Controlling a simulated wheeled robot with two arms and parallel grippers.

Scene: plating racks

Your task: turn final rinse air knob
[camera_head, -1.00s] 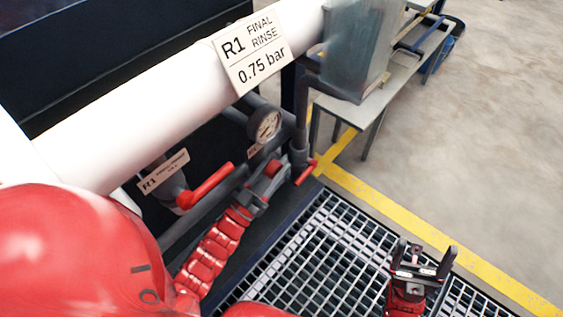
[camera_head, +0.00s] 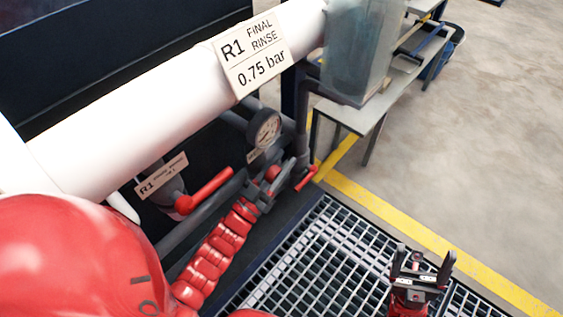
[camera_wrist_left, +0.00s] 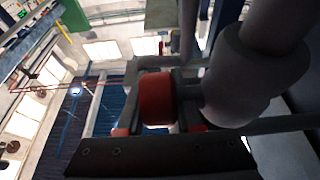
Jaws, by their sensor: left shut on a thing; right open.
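The red air knob (camera_wrist_left: 156,98) sits between the fingers of my left gripper (camera_wrist_left: 158,108) in the left wrist view, on a grey pipe fitting (camera_wrist_left: 235,80). In the head view my left gripper (camera_head: 266,186) is shut on the knob (camera_head: 273,173), below the round pressure gauge (camera_head: 265,128). The gauge dial is too small to read. A sign (camera_head: 252,52) on the white pipe reads R1 FINAL RINSE 0.75 bar. My right gripper (camera_head: 423,262) is open and empty above the floor grating.
A red lever handle (camera_head: 205,190) is left of the knob and a smaller red handle (camera_head: 306,178) is right of it. A small R1 tag (camera_head: 161,177) hangs under the white pipe (camera_head: 130,130). A grey table (camera_head: 365,115) stands behind. The grating (camera_head: 320,255) is clear.

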